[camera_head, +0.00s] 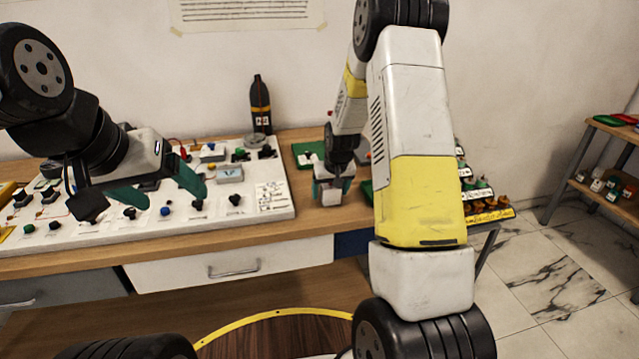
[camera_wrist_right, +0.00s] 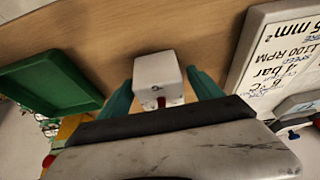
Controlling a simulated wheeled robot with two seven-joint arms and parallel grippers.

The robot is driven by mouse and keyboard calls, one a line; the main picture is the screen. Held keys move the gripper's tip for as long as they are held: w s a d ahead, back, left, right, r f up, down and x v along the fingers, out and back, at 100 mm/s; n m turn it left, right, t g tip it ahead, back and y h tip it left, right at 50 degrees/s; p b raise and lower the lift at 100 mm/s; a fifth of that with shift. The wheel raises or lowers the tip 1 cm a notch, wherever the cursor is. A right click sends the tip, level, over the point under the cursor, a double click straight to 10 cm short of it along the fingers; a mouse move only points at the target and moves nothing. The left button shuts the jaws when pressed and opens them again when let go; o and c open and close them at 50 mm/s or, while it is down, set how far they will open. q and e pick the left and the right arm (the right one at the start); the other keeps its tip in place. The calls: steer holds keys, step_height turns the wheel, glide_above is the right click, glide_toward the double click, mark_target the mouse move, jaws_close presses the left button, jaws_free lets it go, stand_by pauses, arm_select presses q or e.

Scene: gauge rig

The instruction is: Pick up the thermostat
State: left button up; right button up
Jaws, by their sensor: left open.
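A small white box with a dark red part (camera_wrist_right: 158,75), which looks like the thermostat, stands on the bench top between the teal fingers of my right gripper (camera_wrist_right: 160,95). In the wrist view the fingers flank it closely, and I cannot tell whether both press on it. In the head view my right gripper (camera_head: 332,188) points down at the bench, right of the white panel, and its fingers partly hide the box. My left gripper (camera_head: 145,198) is open and empty above the white panel, its teal fingers spread apart.
The white panel (camera_head: 262,222) carries several knobs and small devices. A green tray (camera_wrist_right: 45,82) lies beside the right gripper. A dark bottle (camera_head: 260,105) stands behind the panel. A shelf (camera_head: 605,190) with small items is at the far right.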

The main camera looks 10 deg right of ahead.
steer(key=c, duration=1.4)
steer(key=shift+c, duration=0.2)
steer(key=shift+r, duration=0.15)
steer(key=shift+r, duration=0.65)
step_height(320, 180, up, 2)
steer(key=shift+r, duration=0.15)
steer(key=s+a+r, duration=0.1)
steer(key=s+a, duration=0.3)
steer(key=s, duration=1.1)
steer(key=shift+s+a, duration=0.2)
steer(key=shift+s, duration=0.05)
